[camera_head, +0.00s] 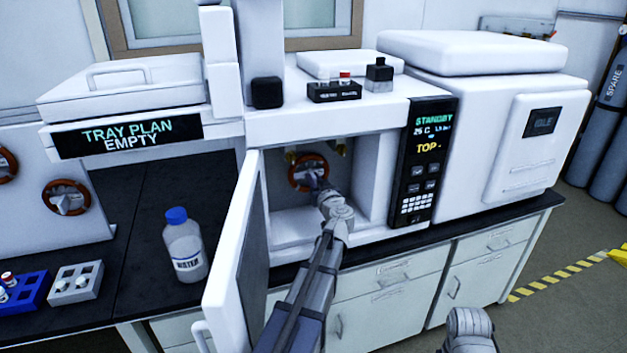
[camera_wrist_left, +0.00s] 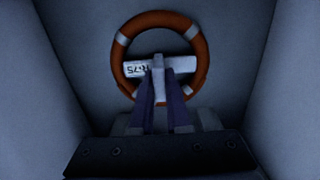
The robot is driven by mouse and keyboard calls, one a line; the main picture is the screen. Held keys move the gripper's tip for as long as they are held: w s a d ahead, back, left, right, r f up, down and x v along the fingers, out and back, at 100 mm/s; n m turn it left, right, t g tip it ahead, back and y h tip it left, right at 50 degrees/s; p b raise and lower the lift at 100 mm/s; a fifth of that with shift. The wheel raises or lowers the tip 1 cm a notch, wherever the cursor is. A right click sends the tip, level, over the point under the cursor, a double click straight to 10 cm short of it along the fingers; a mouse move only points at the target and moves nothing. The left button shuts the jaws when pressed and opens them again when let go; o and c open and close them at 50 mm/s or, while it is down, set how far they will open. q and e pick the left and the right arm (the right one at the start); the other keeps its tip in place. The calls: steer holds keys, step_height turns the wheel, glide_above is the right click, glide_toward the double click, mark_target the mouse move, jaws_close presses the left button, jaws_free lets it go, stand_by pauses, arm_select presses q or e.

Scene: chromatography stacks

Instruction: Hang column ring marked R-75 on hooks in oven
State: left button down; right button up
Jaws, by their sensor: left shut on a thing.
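The column ring marked R-75 (camera_wrist_left: 203,55) is an orange ring with pale bands and a white crossbar tag, which reads upside down in the left wrist view. It also shows inside the oven in the head view (camera_head: 294,170). My left gripper (camera_wrist_left: 159,78) is shut on the tag's middle stem. In the head view my left gripper (camera_head: 319,184) reaches into the open oven (camera_head: 366,175). Brass hooks (camera_head: 340,147) show at the top of the oven cavity, above and beside the ring. Whether the ring touches them I cannot tell.
The oven door (camera_head: 238,255) stands open left of my arm. A water bottle (camera_head: 185,247) stands on the bench beyond it. Other rings (camera_head: 47,193) hang on a panel at left. A blue rack (camera_head: 28,290) and a grey rack (camera_head: 76,283) sit on the bench. The oven panel reads STANDBY.

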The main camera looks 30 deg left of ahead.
arm_select(q)
steer(key=c, duration=0.8)
jaws_free()
steer(key=v, duration=1)
steer(key=shift+f, duration=0.2)
